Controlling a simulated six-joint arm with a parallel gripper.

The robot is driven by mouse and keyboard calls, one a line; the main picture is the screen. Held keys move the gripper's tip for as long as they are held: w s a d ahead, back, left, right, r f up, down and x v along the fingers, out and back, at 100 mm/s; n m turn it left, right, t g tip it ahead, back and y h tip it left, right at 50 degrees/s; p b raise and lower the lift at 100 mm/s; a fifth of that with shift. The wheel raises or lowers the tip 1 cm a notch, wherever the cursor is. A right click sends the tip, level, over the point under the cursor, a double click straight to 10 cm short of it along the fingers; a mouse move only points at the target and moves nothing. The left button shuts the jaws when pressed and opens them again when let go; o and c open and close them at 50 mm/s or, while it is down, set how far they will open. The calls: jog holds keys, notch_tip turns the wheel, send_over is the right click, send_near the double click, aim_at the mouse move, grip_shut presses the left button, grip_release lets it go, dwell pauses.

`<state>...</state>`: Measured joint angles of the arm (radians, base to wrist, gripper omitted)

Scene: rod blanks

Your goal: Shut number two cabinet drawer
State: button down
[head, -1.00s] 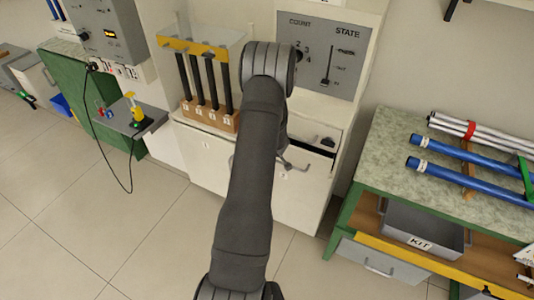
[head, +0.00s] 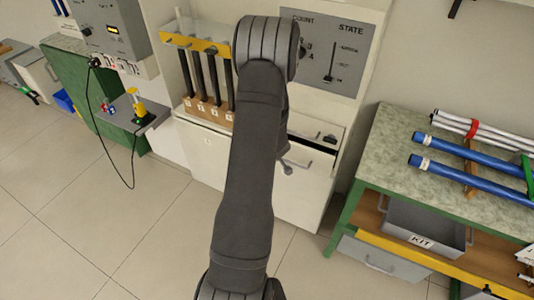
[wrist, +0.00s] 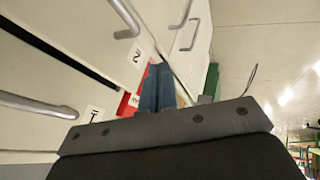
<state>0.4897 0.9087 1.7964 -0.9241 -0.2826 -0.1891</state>
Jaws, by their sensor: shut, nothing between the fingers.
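The pale cabinet (head: 300,200) stands below the grey COUNT/STATE panel, partly behind my arm. A dark gap (head: 313,144) runs along the top of its right-hand front, which has a bar handle (head: 300,157). In the wrist view, the label 2 (wrist: 137,55) sits on a pale front with a grey handle (wrist: 125,18). A long dark gap (wrist: 60,55) separates it from the front with the label 1 (wrist: 93,114). My gripper (wrist: 157,72) has blue fingers, shut and empty, near the label 2; contact cannot be told. My arm hides the fingers in the head view.
A rack of dark rods (head: 205,80) stands left of my arm. A green-framed bench (head: 385,150) with blue and white tubes is at the right, with a grey KIT bin (head: 425,228) below. A small shelf (head: 135,118) juts out left. The floor in front is open.

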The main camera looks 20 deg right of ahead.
jog(key=v, duration=0.5)
send_near(291, 163)
jog(key=s+a+r, duration=0.1)
jog(key=s+a, duration=0.3)
jog(key=a, duration=0.1)
jog(key=w+d+f, duration=0.3)
jog(key=w+f, duration=0.4)
jog(key=w, duration=0.1)
jog(key=shift+d+f, duration=0.25)
jog(key=shift+d, duration=0.15)
jog(key=shift+w, duration=0.15)
jog(key=shift+w+d, duration=0.85)
jog(key=shift+d, duration=0.1)
